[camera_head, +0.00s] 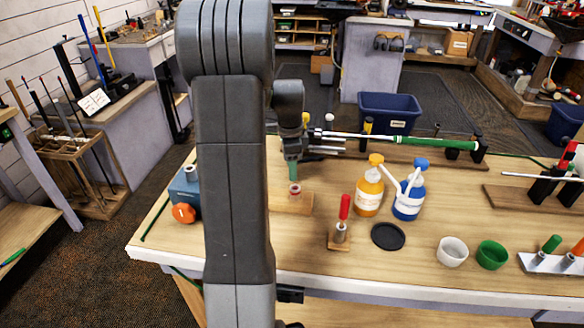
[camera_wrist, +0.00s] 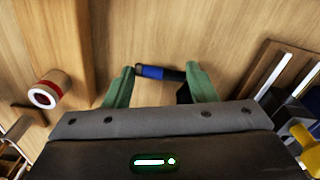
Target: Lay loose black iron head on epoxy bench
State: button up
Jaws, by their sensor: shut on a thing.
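A black part (camera_wrist: 183,93) shows beside the right finger. I take this piece to be the black iron head, but its full shape is hidden. The bare bench wood lies beneath it in the wrist view; I cannot tell how high it is held.
A red-and-white cylinder (camera_wrist: 48,90) stands left of my fingers in the wrist view. Orange (camera_head: 369,192) and blue (camera_head: 409,197) pump bottles, a red-topped holder (camera_head: 342,225), a black disc (camera_head: 388,236) and two cups stand to the right. Bench wood at the front is clear.

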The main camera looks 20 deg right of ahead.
jog(key=shift+f, duration=0.6)
jog(key=shift+f, duration=0.15)
jog(key=o, duration=1.1)
notch_tip(320, 180, up, 12)
jog(key=shift+a+r, duration=0.15)
jog(key=shift+r, duration=0.05)
